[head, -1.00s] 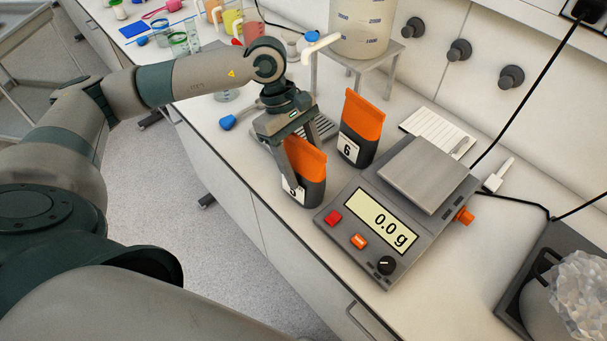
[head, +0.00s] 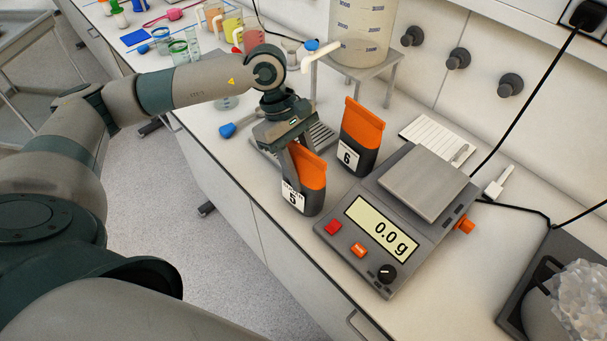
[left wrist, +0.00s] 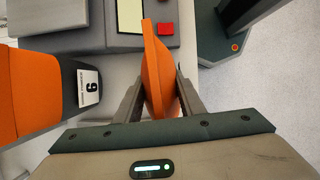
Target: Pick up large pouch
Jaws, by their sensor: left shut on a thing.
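A dark pouch with an orange top and a label reading 5 (head: 311,180) stands on the bench beside the scale. My left gripper (head: 294,168) comes down over it from above and is shut on its orange upper part. In the left wrist view the orange top of this pouch (left wrist: 155,65) sits between the two fingers. A second orange-topped dark pouch labelled 6 (head: 358,138), which looks somewhat bigger, stands just behind and to the right, apart from the gripper. It also shows at the left of the left wrist view (left wrist: 38,92). My right gripper is not in view.
A scale reading 0.0 g (head: 385,228) stands close to the right of the pouches, its plate empty. A clear tank on a stand (head: 362,68) is behind. A blue-ended tool (head: 228,130) lies left of the gripper. The bench's front edge is close to pouch 5.

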